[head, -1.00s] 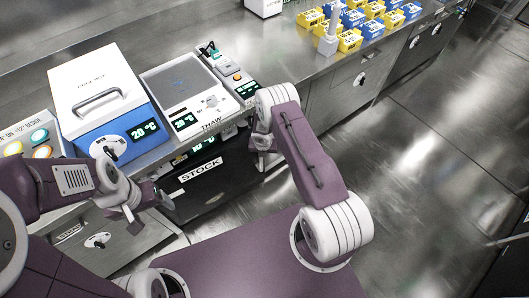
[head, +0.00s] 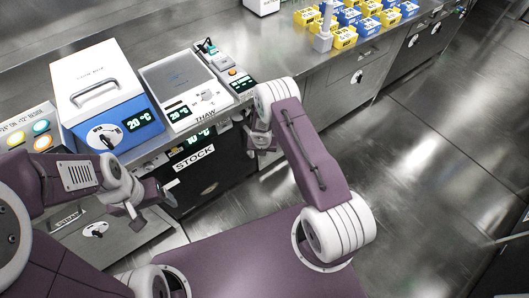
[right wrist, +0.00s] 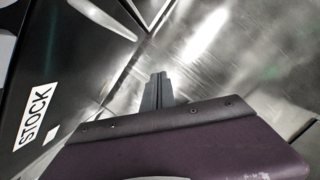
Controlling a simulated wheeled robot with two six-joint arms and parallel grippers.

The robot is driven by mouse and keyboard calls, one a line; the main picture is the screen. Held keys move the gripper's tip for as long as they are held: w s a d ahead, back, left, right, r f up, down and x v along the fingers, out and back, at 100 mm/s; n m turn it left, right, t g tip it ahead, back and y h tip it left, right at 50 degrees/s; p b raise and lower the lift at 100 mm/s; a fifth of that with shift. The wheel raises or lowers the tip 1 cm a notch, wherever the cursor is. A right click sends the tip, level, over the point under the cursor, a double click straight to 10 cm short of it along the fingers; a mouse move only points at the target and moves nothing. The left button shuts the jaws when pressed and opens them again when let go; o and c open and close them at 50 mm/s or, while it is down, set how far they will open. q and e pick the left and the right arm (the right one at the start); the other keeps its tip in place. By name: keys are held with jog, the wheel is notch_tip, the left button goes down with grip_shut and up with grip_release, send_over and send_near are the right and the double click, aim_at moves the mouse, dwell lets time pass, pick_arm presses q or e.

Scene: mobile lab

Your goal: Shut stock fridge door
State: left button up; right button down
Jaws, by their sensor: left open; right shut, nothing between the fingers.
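The stock fridge door (head: 215,178) is a black panel with a white STOCK label, below the counter in the head view. It also fills the left of the right wrist view (right wrist: 62,75). A dark band with a lit display shows above the label; I cannot tell whether the door is fully shut. My right gripper (head: 262,146) is at the door's right end, shut and empty. In the right wrist view its fingers (right wrist: 158,88) are together, right of the door; contact is unclear. My left gripper (head: 152,202) is open and empty, in front of the door's left side.
On the counter stand a blue-and-white cool box (head: 105,92), a thaw plate (head: 183,85) and a small device with buttons (head: 225,68). Yellow and blue boxes (head: 345,38) stand farther right. Steel drawers (head: 345,85) run below. The floor (head: 430,150) at right is clear.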

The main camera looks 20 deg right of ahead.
notch_tip(320, 180, up, 30)
jog(key=m+t+p, duration=0.3)
jog(key=m+p, duration=0.1)
jog(key=m, duration=0.2)
pick_arm(q)
jog(key=r, duration=0.1)
jog(key=w+r, duration=0.1)
jog(key=r, duration=0.2)
jog(key=shift+w+a+r+p, duration=0.2)
jog(key=shift+a+r+p, duration=0.05)
jog(key=shift+a+p, duration=0.1)
pick_arm(e)
jog(key=s+a+m+g, duration=0.1)
jog(key=s+m+g, duration=0.1)
jog(key=s+m, duration=0.8)
jog(key=s+a+r+m+g+y, duration=0.1)
jog(key=s+a+m+g, duration=0.1)
jog(key=s+m, duration=0.8)
jog(key=m, duration=0.5)
jog(key=shift+s+a, duration=0.15)
jog(key=shift+a, duration=0.05)
